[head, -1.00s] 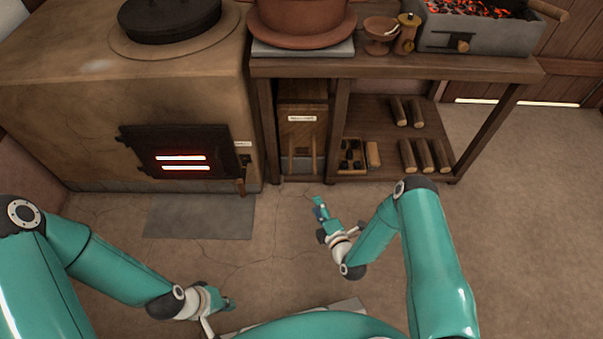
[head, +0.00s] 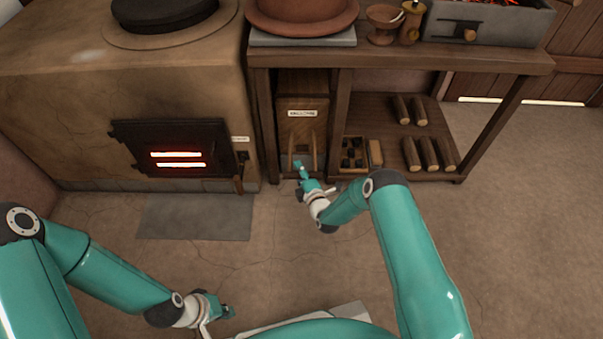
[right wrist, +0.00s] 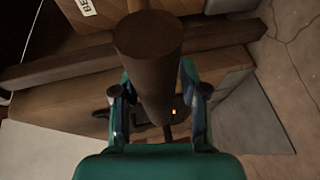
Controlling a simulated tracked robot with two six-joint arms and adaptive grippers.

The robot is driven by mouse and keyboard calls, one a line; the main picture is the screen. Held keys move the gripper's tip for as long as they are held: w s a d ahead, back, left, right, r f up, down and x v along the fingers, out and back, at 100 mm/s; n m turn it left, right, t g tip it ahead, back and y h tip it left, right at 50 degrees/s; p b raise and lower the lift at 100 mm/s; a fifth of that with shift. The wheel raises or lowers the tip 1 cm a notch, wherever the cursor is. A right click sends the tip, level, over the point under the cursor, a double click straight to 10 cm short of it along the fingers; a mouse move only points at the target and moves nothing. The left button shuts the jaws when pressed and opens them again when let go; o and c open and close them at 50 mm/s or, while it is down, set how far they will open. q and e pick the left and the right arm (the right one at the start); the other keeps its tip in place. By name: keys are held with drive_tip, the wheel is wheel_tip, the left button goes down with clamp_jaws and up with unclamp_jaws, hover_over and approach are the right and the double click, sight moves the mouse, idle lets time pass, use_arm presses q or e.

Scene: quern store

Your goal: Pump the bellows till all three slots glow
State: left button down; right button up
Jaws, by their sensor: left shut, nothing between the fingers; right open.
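The wooden bellows (head: 302,100), with a white label, stands in the narrow bay under the bench. Its round brown handle shows large in the right wrist view (right wrist: 148,50). My right gripper (head: 301,168) is open at the front of the bellows; in the right wrist view its fingers (right wrist: 158,105) are on either side of the handle. I cannot tell whether they touch it. My left gripper (head: 224,311) is shut and empty, low over the floor.
The clay stove (head: 60,110) stands left of the bench (head: 400,62). Several logs (head: 428,154) and a box of dark lumps (head: 353,153) lie on the lower shelf, right of the bellows. A grey floor plate (head: 195,217) lies before the stove. The floor at right is clear.

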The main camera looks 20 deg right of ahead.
clamp_jaws()
